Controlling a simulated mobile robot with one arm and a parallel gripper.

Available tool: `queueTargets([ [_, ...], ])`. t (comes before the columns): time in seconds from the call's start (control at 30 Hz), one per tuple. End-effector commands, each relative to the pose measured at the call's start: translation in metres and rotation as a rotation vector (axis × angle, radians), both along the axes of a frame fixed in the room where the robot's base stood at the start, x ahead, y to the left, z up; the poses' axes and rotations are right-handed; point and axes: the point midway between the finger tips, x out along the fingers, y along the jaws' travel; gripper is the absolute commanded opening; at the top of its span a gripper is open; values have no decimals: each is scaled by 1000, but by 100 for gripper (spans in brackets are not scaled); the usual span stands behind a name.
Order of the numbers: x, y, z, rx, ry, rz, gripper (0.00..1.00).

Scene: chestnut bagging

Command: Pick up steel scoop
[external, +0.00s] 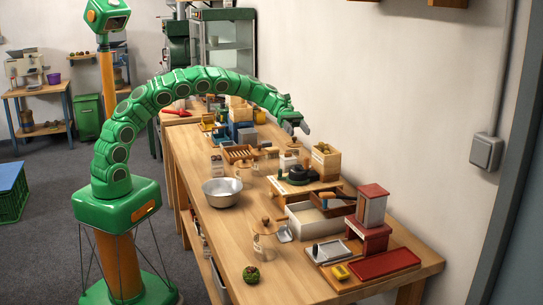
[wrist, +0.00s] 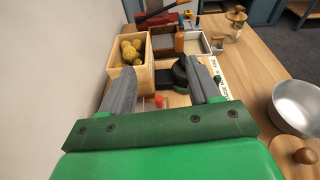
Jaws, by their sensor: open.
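A small grey metal piece (external: 284,235), which looks like the steel scoop, lies on the table beside the white bin; it is too small to make out clearly. A pale grey shape (wrist: 218,38) beside the bin in the wrist view may be the same piece. My gripper (external: 297,124) is open and empty, held above the far half of the table at the end of the arched arm. In the wrist view its two grey fingers (wrist: 162,68) are spread above a low wooden stand, with nothing between them. The scoop is well apart from the fingers.
A wooden box of round yellow-brown things (wrist: 112,70) stands by the wall, near one finger. A black coil (external: 298,175) sits on the stand. A metal bowl (external: 222,191), a lidded glass jar (external: 264,247) and a red-topped stand (external: 373,207) are nearby. The front-left tabletop is mostly clear.

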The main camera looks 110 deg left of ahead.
Motion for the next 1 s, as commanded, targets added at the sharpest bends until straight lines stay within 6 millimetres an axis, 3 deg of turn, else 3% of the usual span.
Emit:
queueTargets([
  [0.03, 9, -26, 0, -2, 9, -19, 62],
  [0.2, 29, -98, -2, -10, 26, -61, 62],
  [0.5, 43, -200, -13, 7, 59, -90, 62],
  [0.7, 41, -253, -19, 46, 69, -83, 62],
  [1.0, 34, -288, -23, 98, 65, -56, 62],
])
